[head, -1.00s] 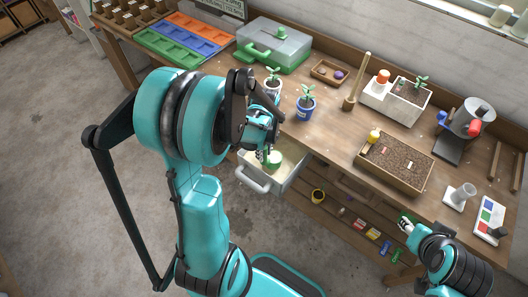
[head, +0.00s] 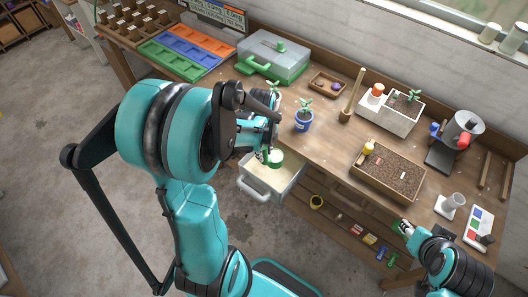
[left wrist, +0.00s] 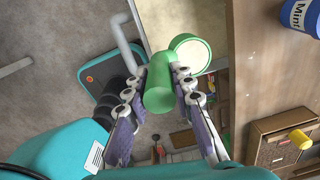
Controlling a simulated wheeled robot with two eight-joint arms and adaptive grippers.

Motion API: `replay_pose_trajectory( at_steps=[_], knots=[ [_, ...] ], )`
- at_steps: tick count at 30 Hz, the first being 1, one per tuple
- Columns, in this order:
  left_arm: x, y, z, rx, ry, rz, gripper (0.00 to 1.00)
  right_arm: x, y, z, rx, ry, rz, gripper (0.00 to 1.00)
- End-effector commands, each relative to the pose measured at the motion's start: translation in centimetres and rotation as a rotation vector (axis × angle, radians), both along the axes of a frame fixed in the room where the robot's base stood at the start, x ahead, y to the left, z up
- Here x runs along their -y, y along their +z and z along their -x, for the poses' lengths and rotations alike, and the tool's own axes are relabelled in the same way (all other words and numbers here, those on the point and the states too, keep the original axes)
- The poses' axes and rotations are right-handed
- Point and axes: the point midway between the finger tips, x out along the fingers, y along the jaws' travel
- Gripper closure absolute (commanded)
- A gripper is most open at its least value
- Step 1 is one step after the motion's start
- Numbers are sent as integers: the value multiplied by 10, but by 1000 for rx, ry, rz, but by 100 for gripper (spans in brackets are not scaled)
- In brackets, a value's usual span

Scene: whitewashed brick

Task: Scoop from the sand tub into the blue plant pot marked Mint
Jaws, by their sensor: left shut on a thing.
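My left gripper (head: 264,152) is shut on the handle of a green scoop (head: 276,158). In the left wrist view the fingers (left wrist: 160,85) clasp the scoop's green handle (left wrist: 158,98), and its round cup holds pale sand (left wrist: 192,52). The scoop is above the sand tub (head: 285,192), a pulled-out grey bin with pale sand at the table's front edge. The blue plant pot marked Mint (head: 303,122) stands on the table, right of and beyond the scoop, holding a seedling. It also shows in the left wrist view (left wrist: 300,16). My right gripper (head: 404,228) is small at the lower right; its opening is unclear.
Another potted seedling (head: 273,88) stands behind my left gripper, partly hidden. A wooden dibber (head: 351,100) stands right of the Mint pot. A soil tray (head: 389,173) lies further right. The tabletop (head: 325,145) between pot and soil tray is clear.

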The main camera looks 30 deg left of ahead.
Motion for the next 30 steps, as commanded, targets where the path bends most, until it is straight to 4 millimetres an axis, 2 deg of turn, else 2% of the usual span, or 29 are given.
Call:
replay_pose_trajectory(
  at_steps=[13, 30],
  knots=[
    [0, 34, 0, 24, 1, 8, 100, 0, 26, 0, 0, 0, 0, 60],
    [0, 35, 0, 27, 1, 9, 100, 0, 27, 0, 0, 0, 0, 60]
  ],
)
